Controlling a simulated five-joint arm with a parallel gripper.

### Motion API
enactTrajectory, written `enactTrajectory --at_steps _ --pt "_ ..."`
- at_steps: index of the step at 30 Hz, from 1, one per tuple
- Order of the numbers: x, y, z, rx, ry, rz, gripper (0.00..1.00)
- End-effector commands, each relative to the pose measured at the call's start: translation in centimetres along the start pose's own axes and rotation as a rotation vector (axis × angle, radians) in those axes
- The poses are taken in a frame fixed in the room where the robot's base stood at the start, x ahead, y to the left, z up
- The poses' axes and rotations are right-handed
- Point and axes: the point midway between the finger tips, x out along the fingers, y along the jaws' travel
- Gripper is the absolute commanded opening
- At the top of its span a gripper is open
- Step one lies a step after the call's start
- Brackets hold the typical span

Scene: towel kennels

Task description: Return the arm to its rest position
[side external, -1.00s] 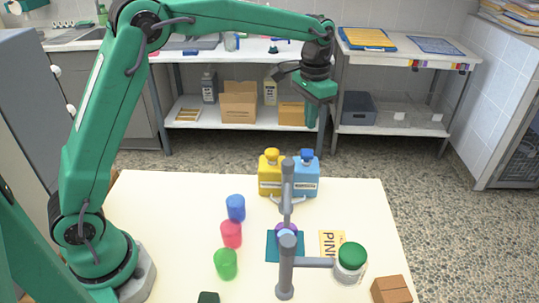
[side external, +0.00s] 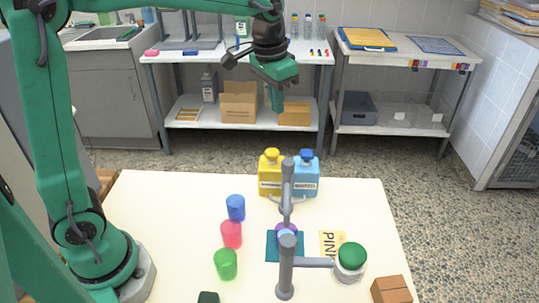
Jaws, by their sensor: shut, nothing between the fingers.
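My gripper (side external: 276,97) hangs from my green arm at the top middle of the side external view. It is high above the far edge of the cream table (side external: 150,210), in front of the back shelf in the picture. Its fingers point down, are shut, and hold nothing. It is well apart from everything on the table.
Blue (side external: 236,208), red (side external: 231,234) and green (side external: 226,264) cups stand mid-table. Yellow (side external: 271,175) and blue (side external: 306,176) bottles stand at the back. A grey post stand (side external: 285,270), green-lidded jar (side external: 351,262) and brown block (side external: 391,290) are at right.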

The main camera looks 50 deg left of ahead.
Motion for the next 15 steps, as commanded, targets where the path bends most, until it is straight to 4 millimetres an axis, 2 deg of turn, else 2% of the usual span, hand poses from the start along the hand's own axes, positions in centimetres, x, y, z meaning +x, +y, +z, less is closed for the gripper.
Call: enactTrajectory --at_steps 7,15 --pt "-2.3 -0.4 4.6 -0.039 0.076 -0.010 0.00" --pt "-3.4 -0.6 9.8 -0.081 0.154 -0.020 0.00"
